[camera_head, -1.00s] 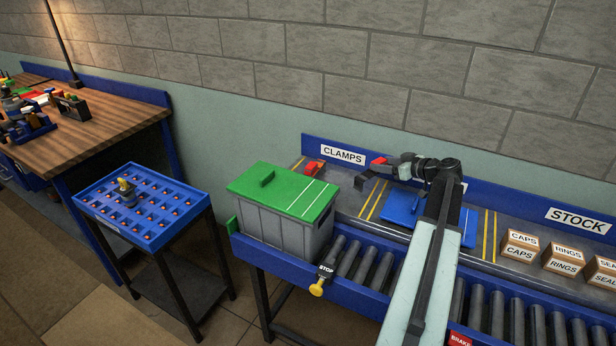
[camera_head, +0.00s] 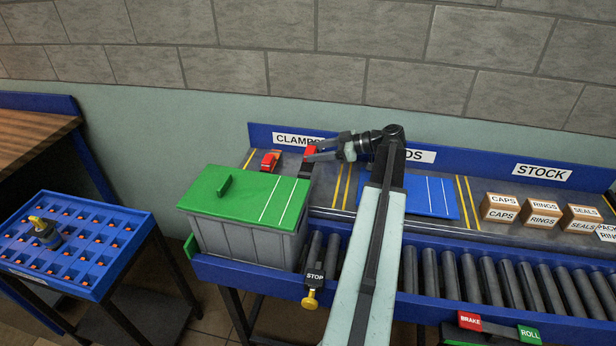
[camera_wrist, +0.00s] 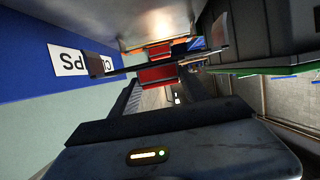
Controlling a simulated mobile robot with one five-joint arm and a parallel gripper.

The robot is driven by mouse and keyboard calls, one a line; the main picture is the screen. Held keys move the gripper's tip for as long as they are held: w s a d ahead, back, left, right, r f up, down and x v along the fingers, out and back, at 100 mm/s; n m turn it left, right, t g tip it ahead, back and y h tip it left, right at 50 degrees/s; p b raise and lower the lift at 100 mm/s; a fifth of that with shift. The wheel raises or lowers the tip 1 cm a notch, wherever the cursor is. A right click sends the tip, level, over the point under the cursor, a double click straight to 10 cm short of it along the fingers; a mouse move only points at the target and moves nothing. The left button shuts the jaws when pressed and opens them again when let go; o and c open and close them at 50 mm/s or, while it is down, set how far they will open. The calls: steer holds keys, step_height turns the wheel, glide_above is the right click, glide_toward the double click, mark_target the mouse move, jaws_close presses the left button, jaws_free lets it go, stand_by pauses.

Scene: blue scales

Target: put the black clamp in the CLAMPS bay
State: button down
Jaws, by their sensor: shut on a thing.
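My gripper (camera_head: 320,152) is shut on the black clamp (camera_head: 309,153), which has a red part. It is held up near the right end of the CLAMPS sign (camera_head: 297,140) and hides some of its letters. In the wrist view the clamp's black bar (camera_wrist: 190,62) crosses in front of the fingers, with a red block (camera_wrist: 158,76) under it. The CLAMPS bay (camera_head: 248,158) is the grey shelf part below the sign, beside yellow lines. A red clamp (camera_head: 270,161) lies in it. The clamp's underside is hard to see.
A grey bin with a green lid (camera_head: 235,195) stands in front of the bay. A blue board (camera_head: 425,195) lies to the right on the shelf, then several labelled boxes (camera_head: 500,208). Rollers (camera_head: 470,270) run along the front. A blue wall panel rises behind.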

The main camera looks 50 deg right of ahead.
step_height(320, 180, down, 6)
steer(key=b, duration=0.4)
steer(key=shift+s, duration=0.15)
steer(key=shift+r, duration=0.3)
steer(key=shift+f, duration=0.2)
steer(key=c, duration=0.5)
jaws_free()
steer(key=shift+r, duration=0.1)
